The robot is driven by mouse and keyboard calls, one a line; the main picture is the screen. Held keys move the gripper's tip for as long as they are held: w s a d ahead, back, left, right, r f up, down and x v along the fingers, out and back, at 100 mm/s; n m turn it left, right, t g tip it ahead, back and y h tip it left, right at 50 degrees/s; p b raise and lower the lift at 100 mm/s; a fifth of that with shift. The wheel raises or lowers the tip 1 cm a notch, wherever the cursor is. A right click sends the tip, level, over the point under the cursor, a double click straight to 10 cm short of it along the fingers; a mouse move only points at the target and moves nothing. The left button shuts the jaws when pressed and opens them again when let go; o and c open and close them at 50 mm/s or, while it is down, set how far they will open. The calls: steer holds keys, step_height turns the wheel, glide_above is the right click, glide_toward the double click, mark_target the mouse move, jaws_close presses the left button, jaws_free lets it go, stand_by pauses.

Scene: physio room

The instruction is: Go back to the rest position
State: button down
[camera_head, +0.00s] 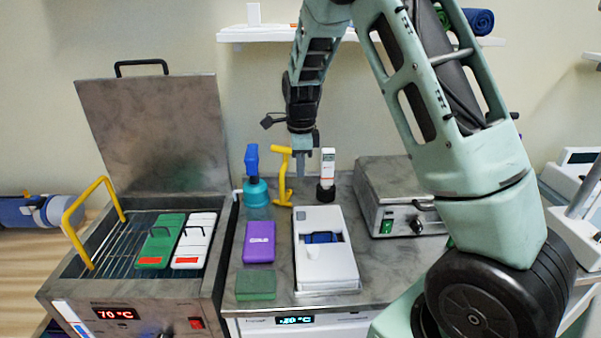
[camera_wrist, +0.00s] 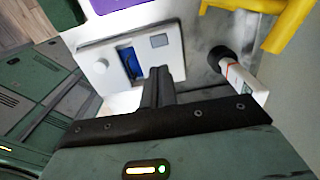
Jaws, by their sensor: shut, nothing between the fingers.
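My gripper (camera_head: 301,165) hangs from my arm above the back of the counter, pointing down. Its fingers are shut with nothing between them. It is behind the white device with a blue item in its recess, and between the yellow stand and the white-and-red stick. In the wrist view the shut fingers (camera_wrist: 158,88) show in front of the white device (camera_wrist: 110,62), with free space around them. Whether the fingertips touch anything below is hard to tell, but they look raised above the counter.
An open steel bath (camera_head: 150,300) with green and white packs (camera_head: 160,240) stands left. On the counter (camera_head: 375,262) are a purple box (camera_head: 259,242), green block (camera_head: 256,285), teal bottle (camera_head: 256,190), yellow stand (camera_head: 284,180), white-and-red stick (camera_head: 327,168) and steel unit (camera_head: 392,190). A shelf (camera_head: 262,34) hangs above.

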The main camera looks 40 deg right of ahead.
stand_by(0.4)
steer(key=s+a+r+n, duration=0.2)
steer(key=s+a+n, duration=0.25)
steer(key=a, duration=0.25)
steer(key=s+a+r+n+y, duration=0.1)
steer(key=s+a+n, duration=0.3)
steer(key=a+n, duration=0.3)
steer(key=s+a+r+n, duration=0.2)
steer(key=s+a+n, duration=0.25)
steer(key=a, duration=0.35)
steer(key=s+a+n, duration=0.3)
steer(key=s+n, duration=0.5)
steer(key=s, duration=0.1)
steer(key=s+a+n, duration=0.3)
steer(key=s+n, duration=0.5)
steer(key=s, duration=0.1)
steer(key=shift+a+r+n, duration=0.3)
steer(key=shift+r, duration=0.15)
